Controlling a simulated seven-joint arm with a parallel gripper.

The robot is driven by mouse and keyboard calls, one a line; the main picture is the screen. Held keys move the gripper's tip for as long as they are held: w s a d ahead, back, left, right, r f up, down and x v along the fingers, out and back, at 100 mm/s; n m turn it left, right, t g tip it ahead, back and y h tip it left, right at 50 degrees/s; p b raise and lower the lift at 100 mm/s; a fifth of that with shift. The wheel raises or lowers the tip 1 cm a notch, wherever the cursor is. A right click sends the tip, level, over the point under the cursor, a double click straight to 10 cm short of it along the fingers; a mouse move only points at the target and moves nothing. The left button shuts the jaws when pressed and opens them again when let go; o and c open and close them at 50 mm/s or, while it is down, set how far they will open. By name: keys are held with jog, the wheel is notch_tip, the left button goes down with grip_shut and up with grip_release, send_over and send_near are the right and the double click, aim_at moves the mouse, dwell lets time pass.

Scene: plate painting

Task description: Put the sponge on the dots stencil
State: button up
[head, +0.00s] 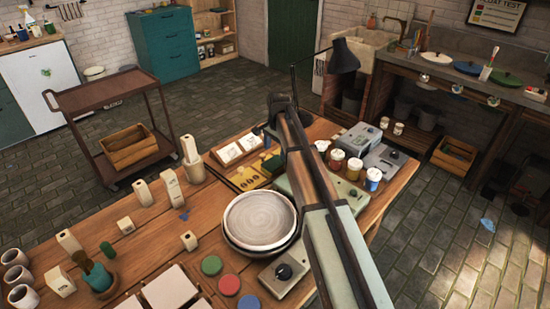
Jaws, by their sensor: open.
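Yellow stencil plates (250,178) lie on the table behind the large round plate; one shows a row of dark round holes, but I cannot be sure it is the dots stencil. A small yellow and dark green block (272,161), possibly the sponge, sits at their far right end, partly hidden by my arm. My gripper (268,140) points down just behind this block. It is small and dark here, open, and nothing shows held in it. I cannot tell whether it touches the block.
A grey round plate (260,216) sits on a wheel in the table's middle. White boxes (172,186) stand to the left. Paint jars (352,169) stand right of my arm. Red, green and blue discs (229,285) lie in front. A black lamp (343,56) rises behind.

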aim_at(277, 164)
notch_tip(277, 164, up, 5)
jog(key=shift+s+d+r, duration=0.1)
jog(key=shift+r, duration=0.05)
dwell(0.6)
